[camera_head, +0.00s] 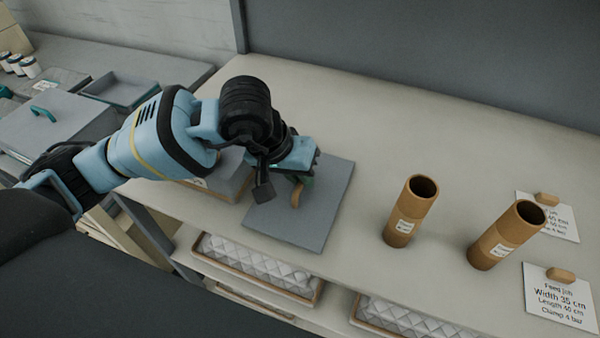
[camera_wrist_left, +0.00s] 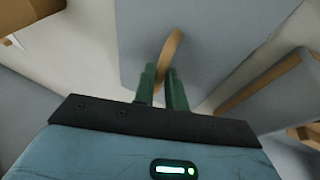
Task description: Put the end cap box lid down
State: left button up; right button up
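The end cap box lid is a flat grey panel (camera_head: 322,205) with a tan wooden handle (camera_head: 304,192). My left gripper (camera_head: 299,178) is over it, with its green fingers on either side of the handle. In the left wrist view the handle (camera_wrist_left: 171,52) runs between the fingers (camera_wrist_left: 163,90), and the grey lid (camera_wrist_left: 205,25) spreads behind it. I cannot tell whether the lid touches the table. The grey end cap box (camera_head: 232,178) stands left of the lid, partly hidden under my left arm. My right gripper is out of view.
Two brown cardboard tubes (camera_head: 411,212) (camera_head: 507,235) stand upright to the right, beside job cards (camera_head: 560,295). Quilted trays (camera_head: 258,268) sit on a shelf below the table's front edge. The table's back middle (camera_head: 400,120) is clear. A teal-handled grey box (camera_head: 60,125) stands far left.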

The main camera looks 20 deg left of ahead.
pick_arm(q)
jog(key=o, duration=0.3)
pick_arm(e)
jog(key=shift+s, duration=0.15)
pick_arm(q)
jog(key=shift+r, duration=0.1)
jog(key=shift+r, duration=0.3)
jog(key=v, duration=1.1)
jog(key=shift+s+a+r, duration=0.1)
jog(key=shift+a+r, duration=0.05)
jog(key=shift+r, duration=0.15)
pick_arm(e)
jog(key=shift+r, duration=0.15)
pick_arm(q)
jog(key=shift+s+a, duration=0.1)
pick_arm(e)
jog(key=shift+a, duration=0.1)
